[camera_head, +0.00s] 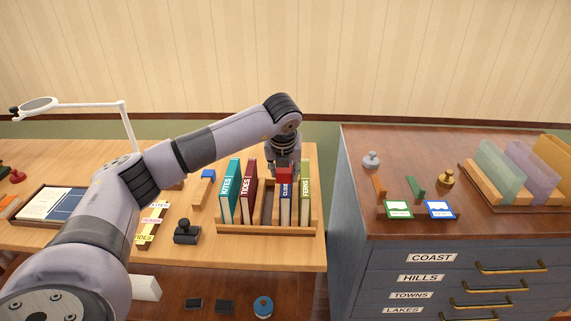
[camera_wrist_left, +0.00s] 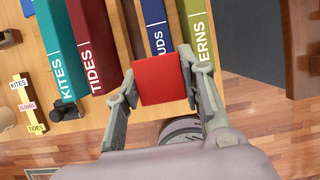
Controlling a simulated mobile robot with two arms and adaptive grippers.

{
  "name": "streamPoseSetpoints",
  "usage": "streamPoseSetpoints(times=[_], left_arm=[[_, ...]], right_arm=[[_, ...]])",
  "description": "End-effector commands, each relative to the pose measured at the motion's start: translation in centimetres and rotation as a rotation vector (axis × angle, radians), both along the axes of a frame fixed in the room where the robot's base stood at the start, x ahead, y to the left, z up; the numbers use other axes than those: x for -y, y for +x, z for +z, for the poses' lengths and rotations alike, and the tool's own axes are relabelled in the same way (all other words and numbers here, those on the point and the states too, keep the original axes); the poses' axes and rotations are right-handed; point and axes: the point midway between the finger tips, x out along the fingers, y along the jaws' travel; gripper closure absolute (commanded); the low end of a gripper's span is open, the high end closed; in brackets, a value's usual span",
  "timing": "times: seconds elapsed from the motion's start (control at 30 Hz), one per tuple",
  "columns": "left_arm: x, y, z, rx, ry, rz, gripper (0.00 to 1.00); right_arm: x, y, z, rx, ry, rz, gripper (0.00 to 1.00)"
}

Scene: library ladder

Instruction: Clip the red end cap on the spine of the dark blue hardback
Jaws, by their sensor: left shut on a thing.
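My left gripper (camera_head: 284,170) is shut on the red end cap (camera_wrist_left: 161,79), which sits between its two fingertips in the left wrist view. In the head view the red cap (camera_head: 284,170) is at the top of the spine of the dark blue hardback (camera_head: 285,207). This book stands upright in the wooden rack (camera_head: 265,230). In the wrist view the cap overlaps part of the dark blue spine (camera_wrist_left: 154,20) and hides some of its lettering. I cannot tell whether the cap touches the book or is on it. My right gripper is out of view.
Teal KITES (camera_head: 229,192) and maroon TIDES (camera_head: 248,192) stand left of an empty slot; olive FERNS (camera_head: 304,195) stands close on the right. A black stamp (camera_head: 186,233) and word labels (camera_head: 150,221) lie left of the rack. A cabinet (camera_head: 440,250) stands right.

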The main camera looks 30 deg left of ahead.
Motion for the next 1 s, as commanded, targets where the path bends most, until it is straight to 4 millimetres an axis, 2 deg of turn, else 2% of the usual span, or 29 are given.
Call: streamPoseSetpoints(times=[0.13, 0.27, 1.0], left_arm=[[0.0, 0.0, -0.2, 0.0, 0.001, 0.006, 0.83], [0.0, 0.0, -0.6, 0.001, 0.0, 0.005, 0.83], [0.0, 0.0, -4.9, 0.001, 0.0, 0.005, 0.83]], right_arm=[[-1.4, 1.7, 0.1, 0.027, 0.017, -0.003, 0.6], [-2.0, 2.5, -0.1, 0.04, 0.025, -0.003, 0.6], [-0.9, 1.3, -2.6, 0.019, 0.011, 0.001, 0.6]])
